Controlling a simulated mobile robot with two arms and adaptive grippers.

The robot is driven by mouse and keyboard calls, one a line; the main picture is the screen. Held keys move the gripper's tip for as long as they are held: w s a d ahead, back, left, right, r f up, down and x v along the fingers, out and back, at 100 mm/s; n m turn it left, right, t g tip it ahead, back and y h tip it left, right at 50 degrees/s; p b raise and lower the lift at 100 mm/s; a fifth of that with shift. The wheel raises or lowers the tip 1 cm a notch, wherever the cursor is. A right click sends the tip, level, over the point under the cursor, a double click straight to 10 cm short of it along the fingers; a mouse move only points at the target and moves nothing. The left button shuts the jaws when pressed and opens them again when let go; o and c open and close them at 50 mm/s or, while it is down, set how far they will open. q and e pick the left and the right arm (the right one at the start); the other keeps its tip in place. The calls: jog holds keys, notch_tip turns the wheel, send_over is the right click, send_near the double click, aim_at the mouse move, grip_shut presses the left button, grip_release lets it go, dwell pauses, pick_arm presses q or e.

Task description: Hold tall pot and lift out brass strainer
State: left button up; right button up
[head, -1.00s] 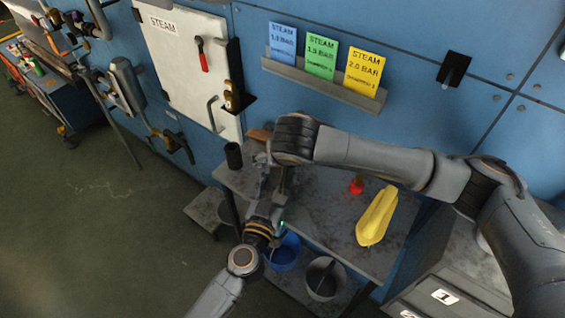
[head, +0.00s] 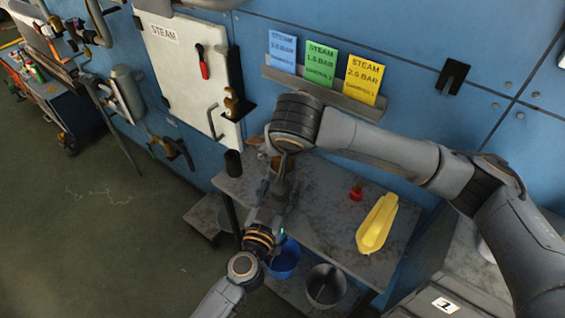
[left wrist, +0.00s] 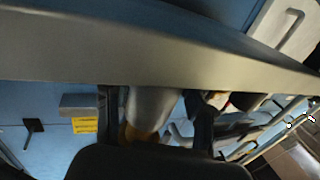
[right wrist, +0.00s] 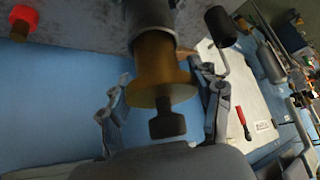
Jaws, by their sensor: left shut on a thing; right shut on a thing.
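The brass strainer (right wrist: 160,75) shows in the right wrist view as a wide round flange with a dark knob (right wrist: 168,125). My right gripper (right wrist: 160,72) has its fingers on either side of the flange, shut on it. The grey steel wall of the tall pot (right wrist: 148,18) is just beyond the strainer; I cannot tell how deep the strainer sits in it. In the left wrist view my left gripper (left wrist: 157,105) is shut on the pot (left wrist: 152,108), with a brass part below it in the picture. In the head view my arms mostly hide both objects.
A grey table (head: 315,215) stands beneath, with a red-based piece (head: 356,192) and a yellow object (head: 377,222). A black cylinder (head: 233,163) stands at its left corner. A blue bucket (head: 284,262) and grey bucket (head: 326,286) are below. A blue wall (head: 420,50) rises behind.

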notch_tip(320, 180, up, 13)
jog(key=shift+f, duration=0.1)
pick_arm(q)
jog(key=o, duration=1.4)
jog(key=shift+o, duration=0.2)
